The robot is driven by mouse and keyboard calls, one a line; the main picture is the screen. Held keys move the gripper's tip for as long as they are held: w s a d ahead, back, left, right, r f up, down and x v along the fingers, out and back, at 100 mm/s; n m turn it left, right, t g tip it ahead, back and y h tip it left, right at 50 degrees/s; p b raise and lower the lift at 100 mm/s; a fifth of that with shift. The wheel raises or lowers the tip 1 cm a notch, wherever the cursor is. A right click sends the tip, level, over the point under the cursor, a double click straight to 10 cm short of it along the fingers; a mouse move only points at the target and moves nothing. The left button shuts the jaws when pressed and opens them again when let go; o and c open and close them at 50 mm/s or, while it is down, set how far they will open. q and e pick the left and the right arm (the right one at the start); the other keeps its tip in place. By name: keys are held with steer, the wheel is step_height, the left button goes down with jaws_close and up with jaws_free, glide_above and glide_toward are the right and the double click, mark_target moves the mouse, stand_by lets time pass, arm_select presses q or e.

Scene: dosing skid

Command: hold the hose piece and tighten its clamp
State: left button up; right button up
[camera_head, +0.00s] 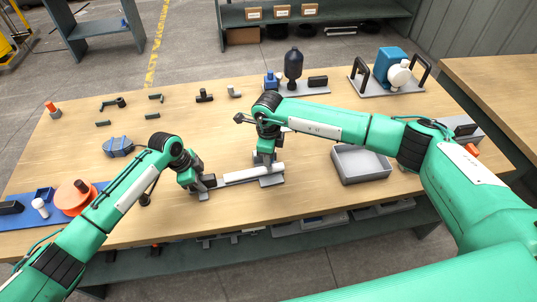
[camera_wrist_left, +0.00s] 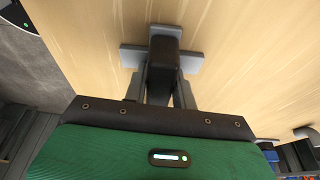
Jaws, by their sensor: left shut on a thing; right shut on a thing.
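The hose piece, a pale grey bar-like length (camera_head: 240,175), lies low over the front middle of the table, with a dark block at its left end. My left gripper (camera_head: 205,184) is shut at that left end. In the left wrist view, my left gripper's fingers (camera_wrist_left: 165,90) close around a dark block (camera_wrist_left: 164,52), with grey parts sticking out on both sides. My right gripper (camera_head: 267,163) points down at the right end of the hose piece and is shut there. The clamp is not clearly visible; the right fingers hide what they hold.
A grey open tray (camera_head: 361,178) stands right of the hose piece. A blue ribbed part (camera_head: 119,147) and an orange disc (camera_head: 75,196) lie to the left. Small fittings (camera_head: 204,96) and a pump (camera_head: 392,70) stand at the back. The table between is mostly clear.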

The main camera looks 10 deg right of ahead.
steer(key=m, duration=0.5)
steer(key=shift+w+d+m, duration=0.1)
steer(key=shift+d+m, duration=0.1)
steer(key=shift+m, duration=0.2)
steer(key=m, duration=0.5)
steer(key=shift+m, duration=0.3)
steer(key=m, duration=1)
steer(key=shift+a, duration=0.1)
steer(key=o, duration=1)
steer(key=shift+a, duration=0.1)
steer(key=shift+r, duration=0.1)
